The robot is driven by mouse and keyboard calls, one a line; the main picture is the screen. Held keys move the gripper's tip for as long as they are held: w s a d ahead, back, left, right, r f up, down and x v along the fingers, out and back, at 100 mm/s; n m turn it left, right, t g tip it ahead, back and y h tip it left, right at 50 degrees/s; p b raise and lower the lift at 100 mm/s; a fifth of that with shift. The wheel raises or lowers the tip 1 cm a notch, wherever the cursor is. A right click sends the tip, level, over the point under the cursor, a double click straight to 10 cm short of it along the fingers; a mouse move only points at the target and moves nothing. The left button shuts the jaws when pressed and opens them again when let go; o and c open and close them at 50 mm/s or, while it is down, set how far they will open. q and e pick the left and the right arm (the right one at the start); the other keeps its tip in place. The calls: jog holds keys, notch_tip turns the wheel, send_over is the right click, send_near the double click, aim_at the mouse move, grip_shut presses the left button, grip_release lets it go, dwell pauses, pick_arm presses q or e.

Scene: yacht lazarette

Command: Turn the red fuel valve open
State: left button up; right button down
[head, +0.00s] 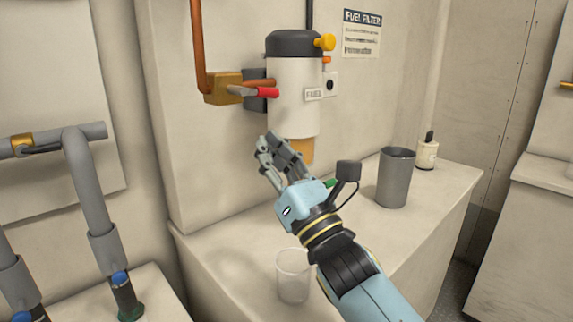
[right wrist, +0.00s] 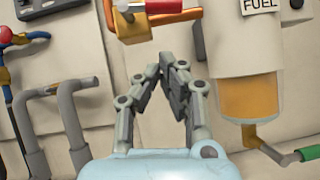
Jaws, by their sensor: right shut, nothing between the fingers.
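The fuel valve has a brass body (head: 223,88) on a copper pipe, with a grey lever ending in a red grip (head: 267,92). The lever points right, toward the white fuel filter (head: 296,95). In the right wrist view the red grip (right wrist: 164,6) is at the top edge, partly cut off, above the brass body (right wrist: 130,27). My right gripper (head: 269,145) is below the valve, in front of the filter's amber bowl (head: 301,150), with its fingers together and empty. Its fingertips (right wrist: 170,62) are apart from the lever. My left gripper is out of view.
A grey bin (head: 395,178) and a small white bottle (head: 427,153) stand to the right. Grey pipes (head: 88,185) are at left.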

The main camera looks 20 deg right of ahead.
aim_at(255, 92)
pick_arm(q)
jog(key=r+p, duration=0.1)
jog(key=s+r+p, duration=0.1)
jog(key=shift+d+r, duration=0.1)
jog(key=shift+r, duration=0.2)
pick_arm(e)
jog(key=r, duration=0.1)
jog(key=w+r, duration=0.1)
jog(key=r, duration=0.2)
jog(key=shift+w+r, duration=0.15)
jog(key=shift+w, duration=0.1)
jog(key=shift+d, duration=0.1)
pick_arm(q)
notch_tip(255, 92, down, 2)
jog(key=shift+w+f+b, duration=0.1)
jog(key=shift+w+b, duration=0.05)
jog(key=shift+b, duration=0.75)
pick_arm(e)
jog(key=n+y, duration=0.1)
jog(key=r+n+y, duration=0.1)
jog(key=n, duration=0.1)
jog(key=shift+w+d+r+n+g+y, duration=0.3)
jog(key=shift+r+n+y, duration=0.05)
jog(key=shift+n+y, duration=0.05)
